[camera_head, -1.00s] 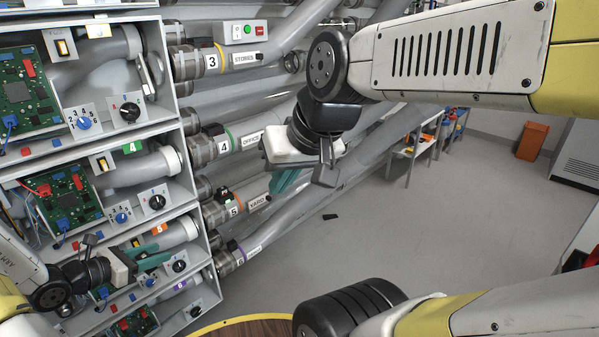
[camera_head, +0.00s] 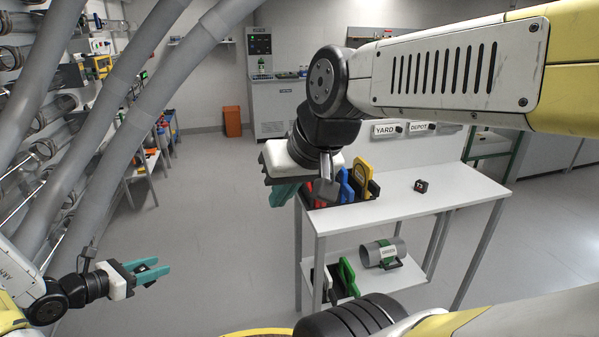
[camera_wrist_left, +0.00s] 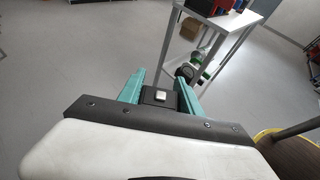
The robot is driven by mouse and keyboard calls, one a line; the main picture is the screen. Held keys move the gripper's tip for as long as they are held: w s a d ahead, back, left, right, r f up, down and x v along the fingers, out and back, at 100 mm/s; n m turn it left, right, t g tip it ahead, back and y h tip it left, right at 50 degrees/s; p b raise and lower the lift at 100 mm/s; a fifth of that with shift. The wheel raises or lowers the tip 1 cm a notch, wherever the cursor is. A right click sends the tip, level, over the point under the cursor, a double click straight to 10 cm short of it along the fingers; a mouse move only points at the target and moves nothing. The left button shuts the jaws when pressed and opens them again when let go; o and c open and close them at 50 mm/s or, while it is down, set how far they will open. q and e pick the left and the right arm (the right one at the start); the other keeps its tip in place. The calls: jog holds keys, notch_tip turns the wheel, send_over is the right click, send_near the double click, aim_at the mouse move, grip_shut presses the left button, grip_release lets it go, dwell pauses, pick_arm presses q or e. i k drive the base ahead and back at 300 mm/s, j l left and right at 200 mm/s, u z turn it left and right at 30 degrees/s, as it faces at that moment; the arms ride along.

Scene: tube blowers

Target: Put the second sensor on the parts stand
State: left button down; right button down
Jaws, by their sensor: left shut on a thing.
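My left gripper (camera_head: 150,271) is at the lower left of the head view, with teal fingers. In the left wrist view its fingers (camera_wrist_left: 160,88) are shut on a small black block with a pale square on top, which looks like the sensor (camera_wrist_left: 160,96). The white parts stand (camera_head: 450,197) is to the right, well apart from the left gripper. A small black device with a red display (camera_head: 420,186) sits on its top. My right gripper (camera_head: 287,190) hangs by the stand's left end; its finger gap is hidden.
Red, blue and yellow parts (camera_head: 359,175) stand at the top's left end. A grey cylinder (camera_head: 384,252) and green parts (camera_head: 346,275) are on the lower shelf. Grey pipes (camera_head: 112,107) run along the left. The floor (camera_head: 225,220) between is clear.

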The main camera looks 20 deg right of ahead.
aim_at(458, 185)
jog(key=l+z, duration=0.3)
jog(key=z, duration=0.15)
jog(key=l+z, duration=0.45)
jog(key=i+l+z, duration=0.1)
jog(key=z, duration=0.3)
jog(key=i+l, duration=0.15)
jog(key=l, duration=0.2)
jog(key=i+l, duration=0.15)
jog(key=l, duration=0.2)
jog(key=i+l, duration=0.15)
jog(key=l, duration=0.2)
jog(key=i+l, duration=0.15)
jog(key=l, duration=0.2)
jog(key=i+l, duration=0.15)
jog(key=l, duration=0.2)
jog(key=i+l, duration=0.15)
jog(key=l, duration=0.15)
jog(key=i+l, duration=0.15)
jog(key=i, duration=0.25)
